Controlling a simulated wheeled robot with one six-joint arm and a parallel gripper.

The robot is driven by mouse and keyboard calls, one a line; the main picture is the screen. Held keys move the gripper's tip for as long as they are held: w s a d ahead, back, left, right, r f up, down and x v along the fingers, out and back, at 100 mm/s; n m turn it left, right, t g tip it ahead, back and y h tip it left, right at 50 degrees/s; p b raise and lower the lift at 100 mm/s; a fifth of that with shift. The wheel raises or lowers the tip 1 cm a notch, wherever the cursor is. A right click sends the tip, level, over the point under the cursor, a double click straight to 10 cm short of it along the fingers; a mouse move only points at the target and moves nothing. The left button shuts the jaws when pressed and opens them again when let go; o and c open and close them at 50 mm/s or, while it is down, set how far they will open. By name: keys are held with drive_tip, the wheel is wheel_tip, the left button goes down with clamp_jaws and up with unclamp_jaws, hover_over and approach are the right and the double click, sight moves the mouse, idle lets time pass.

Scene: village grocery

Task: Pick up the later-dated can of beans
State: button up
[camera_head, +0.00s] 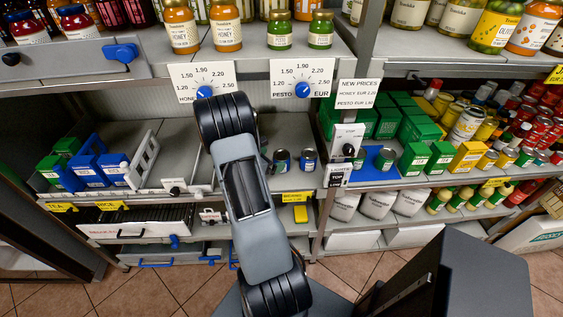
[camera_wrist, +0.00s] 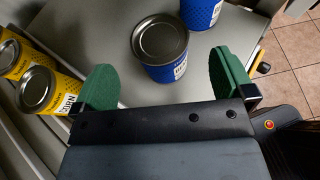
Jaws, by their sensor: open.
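In the wrist view, a blue can (camera_wrist: 160,50) with a bare metal lid stands upright on the grey shelf, just beyond and between the fingers of my gripper (camera_wrist: 163,82). The green fingers are spread wide apart, and nothing is held. A second blue can (camera_wrist: 201,12) stands behind it to the right, cut off by the picture's top edge. In the head view, two blue cans (camera_head: 282,160) (camera_head: 308,159) stand on the middle shelf, right of my arm. My gripper is hidden behind my arm there. No date on any can is readable.
Yellow cans (camera_wrist: 38,88) stand at the left in the wrist view, near the left finger. Jars (camera_head: 226,28) line the shelf above.

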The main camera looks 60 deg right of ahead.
sight(277, 158)
drive_tip(key=shift+p+x, duration=0.6)
drive_tip(key=shift+x, duration=2.3)
drive_tip(key=shift+c, duration=0.4)
drive_tip(key=c, duration=1.1)
